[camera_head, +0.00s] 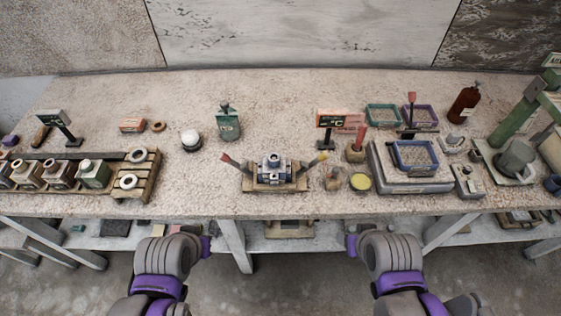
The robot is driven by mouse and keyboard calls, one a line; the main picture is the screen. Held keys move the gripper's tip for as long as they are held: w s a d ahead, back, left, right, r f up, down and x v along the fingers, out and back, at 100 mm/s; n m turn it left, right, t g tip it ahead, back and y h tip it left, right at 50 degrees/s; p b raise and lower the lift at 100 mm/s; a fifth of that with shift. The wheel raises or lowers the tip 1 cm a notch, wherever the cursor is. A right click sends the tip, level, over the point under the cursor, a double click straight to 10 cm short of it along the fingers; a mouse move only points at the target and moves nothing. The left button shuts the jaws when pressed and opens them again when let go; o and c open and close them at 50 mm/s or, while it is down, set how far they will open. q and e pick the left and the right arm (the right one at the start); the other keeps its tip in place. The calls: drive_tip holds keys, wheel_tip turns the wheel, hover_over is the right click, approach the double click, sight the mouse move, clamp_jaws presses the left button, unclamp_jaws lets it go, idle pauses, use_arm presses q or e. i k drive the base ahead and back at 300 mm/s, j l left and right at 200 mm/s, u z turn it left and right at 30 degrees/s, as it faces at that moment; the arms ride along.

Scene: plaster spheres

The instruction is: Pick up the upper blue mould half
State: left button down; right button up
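A blue-grey mould (273,172) stands near the front middle of the table, on a small wooden board (262,188). Its upper half (273,161) has a round pale opening on top and appears to rest on the lower part. The seam between the halves is too small to make out. A red-tipped handle sticks out to its left and a yellow-tipped one to its right. My two grey and purple arms show at the bottom, below the table's front edge and apart from the mould.
A white sphere (191,139) and a green container (228,124) stand behind left. A glass jar (333,179), a yellow-topped tin (360,182) and a scale with a blue tray (415,155) stand to the right.

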sight(273, 170)
drive_tip(key=i+l, duration=0.1)
drive_tip(key=l, duration=0.65)
drive_tip(key=l+u, duration=0.15)
drive_tip(key=l, duration=0.65)
drive_tip(key=i, duration=0.05)
